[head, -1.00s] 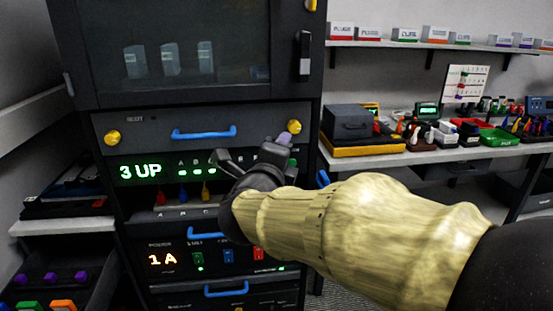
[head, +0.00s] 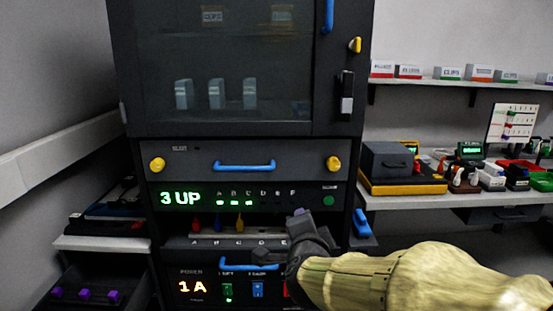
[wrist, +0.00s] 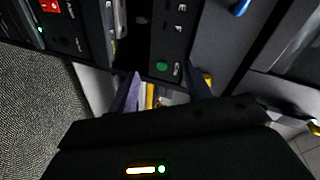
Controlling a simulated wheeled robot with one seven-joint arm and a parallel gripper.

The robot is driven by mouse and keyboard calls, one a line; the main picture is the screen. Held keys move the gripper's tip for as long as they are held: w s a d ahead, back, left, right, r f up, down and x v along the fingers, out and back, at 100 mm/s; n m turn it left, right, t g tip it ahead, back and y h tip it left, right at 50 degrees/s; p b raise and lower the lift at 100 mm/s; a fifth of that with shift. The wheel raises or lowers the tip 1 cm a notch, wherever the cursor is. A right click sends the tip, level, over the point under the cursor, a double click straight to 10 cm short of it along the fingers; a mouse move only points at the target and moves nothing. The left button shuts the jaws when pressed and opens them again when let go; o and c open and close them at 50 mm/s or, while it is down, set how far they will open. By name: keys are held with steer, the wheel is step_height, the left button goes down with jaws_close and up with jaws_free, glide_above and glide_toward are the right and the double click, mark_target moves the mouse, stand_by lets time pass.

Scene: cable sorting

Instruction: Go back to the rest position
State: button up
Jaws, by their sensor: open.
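My gripper (head: 282,238) is in front of the lower right of the rack's patch panel, with my pale yellow forearm reaching in from the lower right. In the wrist view its fingers (wrist: 160,90) are spread apart, with nothing between them. Red (head: 196,224), blue (head: 218,223) and yellow (head: 240,222) plugs stand in the row below. My gripper hides part of the row's right end.
A drawer with a blue handle (head: 244,166) and a glass-fronted cabinet (head: 235,70) are above. A workbench (head: 450,199) with tools stands at right. A side shelf (head: 100,243) is at left.

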steer(key=s+d+f+n+g+y, duration=0.1)
steer(key=s+d+f+n+g, duration=0.3)
steer(key=s+f+n+g, duration=0.5)
steer(key=s+d+f+n+g, duration=0.35)
steer(key=s+f+n, duration=0.2)
steer(key=f, duration=0.65)
steer(key=w+p+v, duration=0.2)
steer(key=p+v, duration=1.1)
steer(key=w+p+v, duration=0.1)
steer(key=p+v, duration=1.2)
steer(key=p, duration=0.1)
steer(key=shift+w+d+r, duration=0.35)
steer(key=shift+d+r, duration=0.1)
